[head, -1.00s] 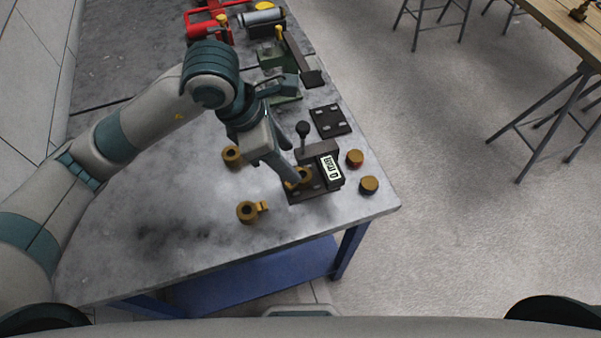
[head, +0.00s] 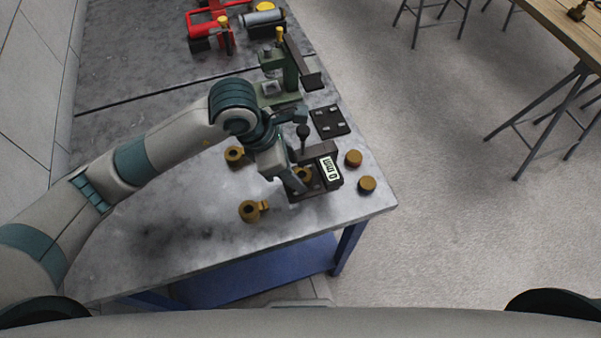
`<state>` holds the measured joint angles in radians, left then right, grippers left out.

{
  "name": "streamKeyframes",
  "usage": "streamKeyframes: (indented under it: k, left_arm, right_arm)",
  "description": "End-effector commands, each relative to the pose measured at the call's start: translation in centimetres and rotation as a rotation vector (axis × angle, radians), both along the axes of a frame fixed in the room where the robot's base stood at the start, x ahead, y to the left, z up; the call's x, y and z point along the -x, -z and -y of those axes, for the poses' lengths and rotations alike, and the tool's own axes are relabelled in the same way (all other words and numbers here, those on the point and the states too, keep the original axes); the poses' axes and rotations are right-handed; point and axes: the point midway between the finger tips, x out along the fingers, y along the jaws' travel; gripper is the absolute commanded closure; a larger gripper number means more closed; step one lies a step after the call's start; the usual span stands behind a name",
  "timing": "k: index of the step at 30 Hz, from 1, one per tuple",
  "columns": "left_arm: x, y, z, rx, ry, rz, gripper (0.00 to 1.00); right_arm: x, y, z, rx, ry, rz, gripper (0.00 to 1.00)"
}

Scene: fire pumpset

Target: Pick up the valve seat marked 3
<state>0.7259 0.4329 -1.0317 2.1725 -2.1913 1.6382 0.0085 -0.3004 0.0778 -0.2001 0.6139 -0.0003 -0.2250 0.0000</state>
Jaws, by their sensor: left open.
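Several brass pieces lie on the grey table, and I cannot read a number on any of them. One brass piece (head: 303,174) sits at the dark measuring fixture (head: 309,194) with a "0 mm" display (head: 328,171). My left gripper (head: 298,187) is open, pointing down right beside this piece and partly hiding it; I cannot tell whether they touch. A ring-like brass piece (head: 234,155) is to the left, and another with a side stub (head: 249,211) is nearer to me. Two round brass pieces (head: 353,158) (head: 367,184) stand right of the display. My right gripper is not in view.
A black plate with light spots (head: 330,121) lies behind the fixture. A green press-like device (head: 281,85) stands farther back, with red equipment (head: 211,22) beyond. The fixture's black-knobbed lever (head: 303,132) rises close to my left gripper. The table's near left is clear.

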Motion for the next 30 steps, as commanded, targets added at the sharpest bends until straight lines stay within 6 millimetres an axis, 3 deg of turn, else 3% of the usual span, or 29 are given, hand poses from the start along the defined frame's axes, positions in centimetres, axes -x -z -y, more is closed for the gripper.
streamKeyframes:
  k: [7,21,27,30]
  left_arm:
    - [-0.1,1.9,0.8,0.000,0.000,-0.001,0.48]
    - [-0.2,2.0,0.8,0.001,0.001,0.001,0.48]
    - [-0.2,2.0,0.8,0.001,0.000,0.001,0.96]
    - [-0.2,1.9,0.8,0.002,0.001,0.002,1.00]
  right_arm:
    - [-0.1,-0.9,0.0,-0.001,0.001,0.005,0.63]
    - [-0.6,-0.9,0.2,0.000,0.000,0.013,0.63]
    - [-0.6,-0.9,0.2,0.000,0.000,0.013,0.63]
    - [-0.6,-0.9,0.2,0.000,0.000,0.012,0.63]
